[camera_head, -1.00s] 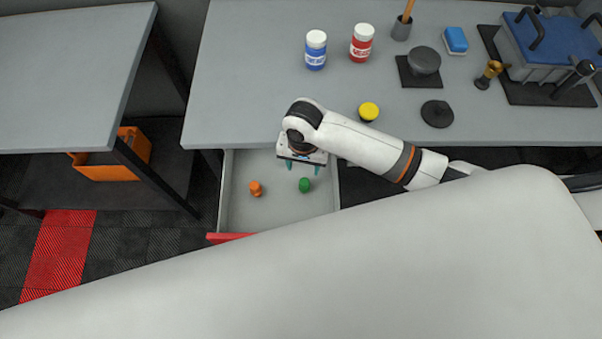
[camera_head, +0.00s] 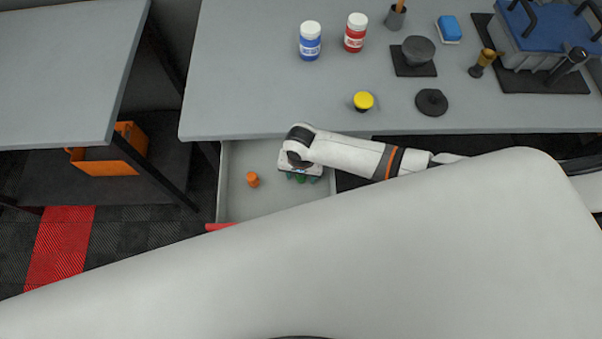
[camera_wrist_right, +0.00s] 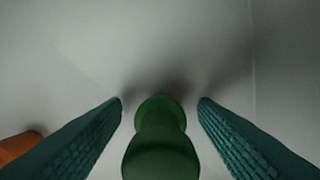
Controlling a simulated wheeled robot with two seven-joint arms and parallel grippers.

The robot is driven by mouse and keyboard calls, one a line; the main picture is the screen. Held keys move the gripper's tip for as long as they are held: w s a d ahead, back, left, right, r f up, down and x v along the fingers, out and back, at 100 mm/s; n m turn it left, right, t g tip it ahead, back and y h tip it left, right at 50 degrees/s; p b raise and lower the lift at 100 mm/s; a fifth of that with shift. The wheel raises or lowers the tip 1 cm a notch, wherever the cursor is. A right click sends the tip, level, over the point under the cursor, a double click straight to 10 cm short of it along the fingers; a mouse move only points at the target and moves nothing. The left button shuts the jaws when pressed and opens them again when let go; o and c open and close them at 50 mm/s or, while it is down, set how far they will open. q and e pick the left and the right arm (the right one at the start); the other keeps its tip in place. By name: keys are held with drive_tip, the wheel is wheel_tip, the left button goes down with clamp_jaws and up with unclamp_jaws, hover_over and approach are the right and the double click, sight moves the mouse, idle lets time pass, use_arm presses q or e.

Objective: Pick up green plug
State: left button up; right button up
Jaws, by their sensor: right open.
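The green plug (camera_wrist_right: 160,150) is in the open drawer (camera_head: 236,200). In the right wrist view it stands between the two teal fingers of my right gripper (camera_wrist_right: 160,105), with a gap on each side. My right gripper (camera_head: 301,179) is open and low in the drawer. In the head view the gripper hides most of the green plug (camera_head: 300,180). My left gripper is not in view.
An orange plug (camera_head: 252,179) is in the drawer, left of my gripper; its edge shows in the right wrist view (camera_wrist_right: 18,146). The bench top (camera_head: 250,90) above holds a yellow-topped plug (camera_head: 363,101), a blue jar (camera_head: 310,42) and a red jar (camera_head: 355,33).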

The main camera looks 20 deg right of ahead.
drive_tip(key=c, duration=1)
drive_tip(key=shift+c, duration=0.2)
